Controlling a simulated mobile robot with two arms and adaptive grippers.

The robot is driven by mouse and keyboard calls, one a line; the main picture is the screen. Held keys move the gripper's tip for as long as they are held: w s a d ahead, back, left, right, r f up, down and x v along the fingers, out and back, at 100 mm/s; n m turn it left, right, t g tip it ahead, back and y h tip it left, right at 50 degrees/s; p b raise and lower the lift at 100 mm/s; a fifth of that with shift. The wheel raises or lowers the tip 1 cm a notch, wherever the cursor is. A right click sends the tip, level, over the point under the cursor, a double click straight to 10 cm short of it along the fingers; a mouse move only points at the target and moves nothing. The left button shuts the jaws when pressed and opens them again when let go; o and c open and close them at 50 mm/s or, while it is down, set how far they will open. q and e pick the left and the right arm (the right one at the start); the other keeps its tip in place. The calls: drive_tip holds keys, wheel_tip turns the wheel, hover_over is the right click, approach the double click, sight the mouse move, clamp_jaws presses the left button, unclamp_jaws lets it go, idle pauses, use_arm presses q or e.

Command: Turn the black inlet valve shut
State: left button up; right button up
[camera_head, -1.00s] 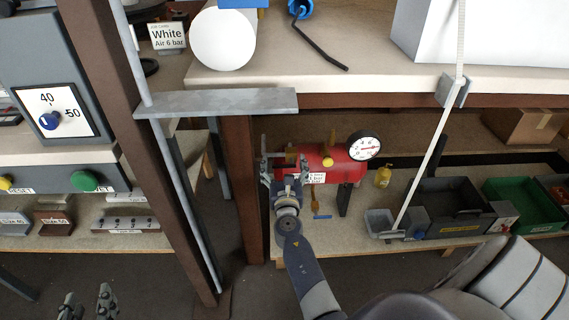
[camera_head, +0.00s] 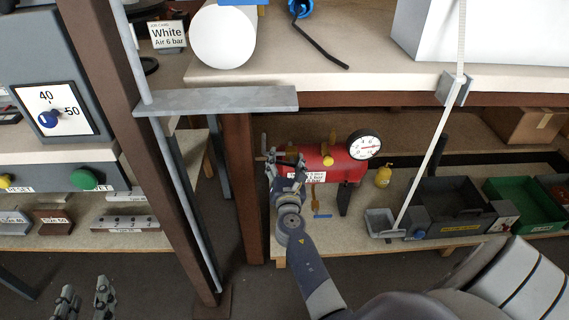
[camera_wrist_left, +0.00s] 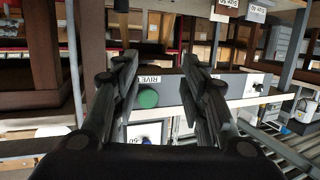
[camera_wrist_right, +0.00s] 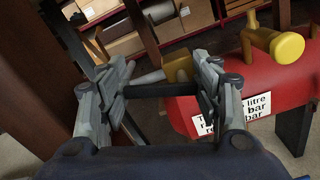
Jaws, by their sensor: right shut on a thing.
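The red air tank (camera_head: 330,163) lies on the low shelf under the bench, with a round gauge (camera_head: 365,146) on its right end. At its left end the right wrist view shows a brass fitting (camera_wrist_right: 178,69) with a grey pipe stub. My right gripper (camera_head: 287,163) is at this end. In the right wrist view a black bar, seemingly the black inlet valve handle (camera_wrist_right: 150,90), lies between its fingers, which are shut on it. The fingers partly hide the handle. My left gripper (camera_head: 85,298) is open and empty, low at the far left, away from the tank.
A yellow knob (camera_wrist_right: 287,47) stands on the tank, above a white label. A brown post (camera_head: 243,190) stands close to the left of my right gripper.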

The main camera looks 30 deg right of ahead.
drive_tip(key=shift+r+m, duration=0.1)
drive_tip(key=shift+m, duration=0.5)
drive_tip(key=m, duration=0.1)
drive_tip(key=m+b, duration=0.1)
drive_tip(key=m, duration=0.1)
drive_tip(key=d+m, duration=0.1)
drive_tip(key=m, duration=0.1)
drive_tip(key=shift+s+r+b, duration=0.3)
drive_tip(key=m, duration=0.2)
drive_tip(key=m+b, duration=0.1)
drive_tip(key=m, duration=0.2)
drive_tip(key=shift+s+d+r+m, duration=0.1)
drive_tip(key=shift+s+d+m, duration=0.2)
drive_tip(key=shift+d, duration=0.1)
use_arm(q)
wheel_tip(320, 180, up, 16)
drive_tip(key=s+d+t+h+b, duration=0.1)
drive_tip(key=s+t+h, duration=0.1)
drive_tip(key=t, duration=0.7)
drive_tip(key=shift+s+d+r+t+h, duration=0.2)
drive_tip(key=shift+s+t+h, duration=0.2)
drive_tip(key=shift+h, duration=0.2)
use_arm(e)
drive_tip(key=shift+s+d+m, duration=0.1)
drive_tip(key=shift+d+m, duration=0.2)
drive_tip(key=shift+m, duration=1)
drive_tip(key=o, duration=1.1)
